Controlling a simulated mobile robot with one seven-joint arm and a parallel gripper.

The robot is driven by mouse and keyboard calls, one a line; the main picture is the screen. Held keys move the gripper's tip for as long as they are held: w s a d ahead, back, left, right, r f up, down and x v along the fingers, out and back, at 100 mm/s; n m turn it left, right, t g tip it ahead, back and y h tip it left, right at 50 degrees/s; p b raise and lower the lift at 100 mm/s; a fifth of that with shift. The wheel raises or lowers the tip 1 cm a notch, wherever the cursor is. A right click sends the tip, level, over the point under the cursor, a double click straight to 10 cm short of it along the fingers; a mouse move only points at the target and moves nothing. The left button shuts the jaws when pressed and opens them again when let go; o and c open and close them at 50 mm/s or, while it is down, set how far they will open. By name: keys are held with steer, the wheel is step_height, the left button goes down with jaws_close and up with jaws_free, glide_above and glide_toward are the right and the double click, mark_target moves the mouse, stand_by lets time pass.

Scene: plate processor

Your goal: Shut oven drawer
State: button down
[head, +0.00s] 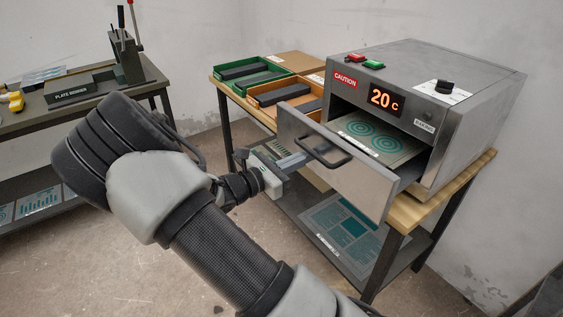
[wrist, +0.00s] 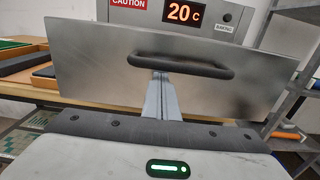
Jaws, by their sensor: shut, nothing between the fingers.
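The oven (head: 450,90) is a grey metal box on a wooden-topped table, with a display reading 20 C. Its drawer (head: 365,185) is pulled out, and a plate with teal ring patterns (head: 375,138) lies inside. The drawer front (wrist: 90,80) fills much of the wrist view, with a dark bar handle (wrist: 185,62) across it. My gripper (head: 305,157) is shut and empty, in front of the drawer front near the handle. In the wrist view its fingers (wrist: 160,85) reach up to just below the handle; I cannot tell whether they touch the drawer.
A green tray (head: 245,75) and an orange tray (head: 285,95) with dark blocks stand left of the oven. A lower shelf holds a printed plate (head: 340,225). A plate bender (head: 85,88) stands on another table at left. The floor between the tables is clear.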

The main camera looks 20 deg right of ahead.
mark_target(350, 139)
steer(key=x, duration=1.7)
steer(key=shift+p, duration=0.3)
steer(key=shift+d+r, duration=0.1)
steer(key=shift+r, duration=0.15)
